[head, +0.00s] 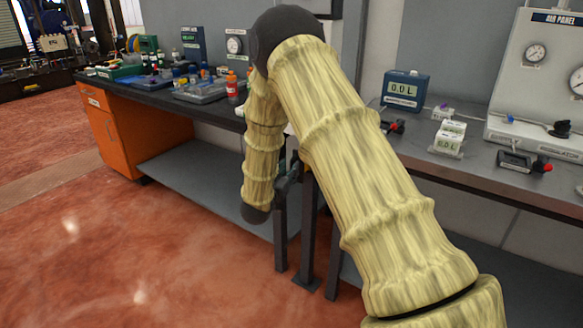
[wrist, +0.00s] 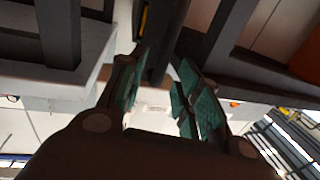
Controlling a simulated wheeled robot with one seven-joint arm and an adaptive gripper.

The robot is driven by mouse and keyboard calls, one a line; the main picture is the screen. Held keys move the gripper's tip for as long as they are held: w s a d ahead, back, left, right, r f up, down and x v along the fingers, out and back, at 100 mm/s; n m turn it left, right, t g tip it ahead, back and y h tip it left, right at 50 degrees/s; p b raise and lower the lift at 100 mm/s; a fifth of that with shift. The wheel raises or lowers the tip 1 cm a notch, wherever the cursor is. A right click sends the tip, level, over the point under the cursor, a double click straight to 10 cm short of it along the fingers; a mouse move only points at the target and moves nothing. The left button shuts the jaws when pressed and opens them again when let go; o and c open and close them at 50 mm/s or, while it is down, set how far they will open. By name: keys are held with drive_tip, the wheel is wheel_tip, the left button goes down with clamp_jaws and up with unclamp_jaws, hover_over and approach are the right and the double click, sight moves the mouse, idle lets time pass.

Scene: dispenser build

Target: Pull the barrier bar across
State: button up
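My gripper (wrist: 163,57) is open in the wrist view, its two teal-padded fingers apart. A dark bar-like piece with a yellow strip (wrist: 160,35) lies at or just beyond the fingertips; I cannot tell whether they touch it. It may be the barrier bar. In the head view my gripper (head: 288,178) is largely hidden behind my arm, close to two dark uprights in front of the bench. One is a post (head: 307,240) with a foot plate on the floor. The other upright (head: 280,230) is to its left; I cannot tell whether it is the bar.
A long bench (head: 480,178) runs behind, carrying a blue meter box (head: 405,90) and an air panel (head: 540,80). Bottles and trays (head: 200,90) stand on its left part, above an orange cabinet (head: 110,140) and grey lower shelf (head: 200,180). The red floor (head: 130,250) at left is clear.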

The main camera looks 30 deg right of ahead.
sight(291, 166)
drive_tip(key=shift+x, duration=1.65)
drive_tip(key=shift+c, duration=0.2)
clamp_jaws()
